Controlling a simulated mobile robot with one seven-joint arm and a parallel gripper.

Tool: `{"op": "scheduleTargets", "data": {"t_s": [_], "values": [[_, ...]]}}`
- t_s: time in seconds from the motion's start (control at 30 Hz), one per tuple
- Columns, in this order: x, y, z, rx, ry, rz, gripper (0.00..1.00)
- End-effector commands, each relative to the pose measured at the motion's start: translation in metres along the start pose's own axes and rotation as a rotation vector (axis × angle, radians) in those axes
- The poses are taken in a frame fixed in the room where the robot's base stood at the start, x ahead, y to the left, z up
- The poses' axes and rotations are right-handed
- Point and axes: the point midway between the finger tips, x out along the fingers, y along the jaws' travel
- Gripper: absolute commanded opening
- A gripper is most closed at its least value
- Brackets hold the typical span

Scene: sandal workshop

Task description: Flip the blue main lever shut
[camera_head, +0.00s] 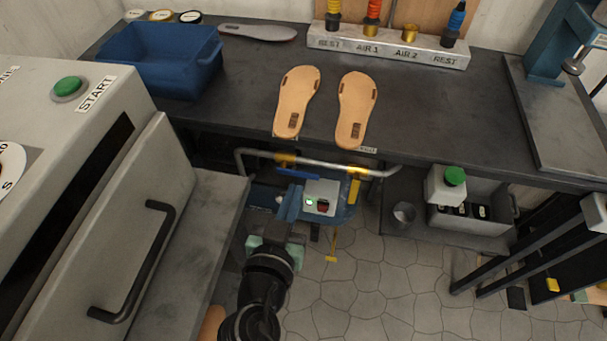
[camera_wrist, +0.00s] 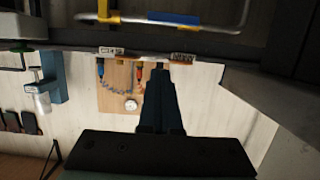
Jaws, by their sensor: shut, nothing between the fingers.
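The blue main lever (camera_head: 297,173) is a flat blue bar on the metal pipe below the front edge of the workbench. It lies roughly along the pipe, beside a yellow fitting. It also shows at the top of the wrist view (camera_wrist: 173,18). My gripper (camera_head: 294,190) is shut and empty, just below the lever in the head view. In the wrist view my closed fingers (camera_wrist: 160,68) point toward the pipe, with a visible gap in the picture between their tips and the lever. I cannot tell the depth of that gap.
A yellow lever (camera_head: 354,189) stands across the same metal pipe (camera_head: 325,163). A box with a green light (camera_head: 320,197) sits behind my gripper. The dark workbench (camera_head: 440,110) overhangs the pipe. A grey machine (camera_head: 130,190) stands close on the left.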

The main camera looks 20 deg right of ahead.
Motion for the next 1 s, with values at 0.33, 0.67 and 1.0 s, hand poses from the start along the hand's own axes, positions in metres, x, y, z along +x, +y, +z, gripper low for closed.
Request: {"op": "scheduleTargets", "data": {"t_s": [0.33,0.67,1.0], "values": [[0.067,0.000,-0.002,0.004,-0.001,0.002,0.00],[0.098,-0.001,0.030,-0.002,-0.003,-0.003,0.00],[0.100,0.000,0.039,0.000,-0.001,-0.002,0.00]]}}
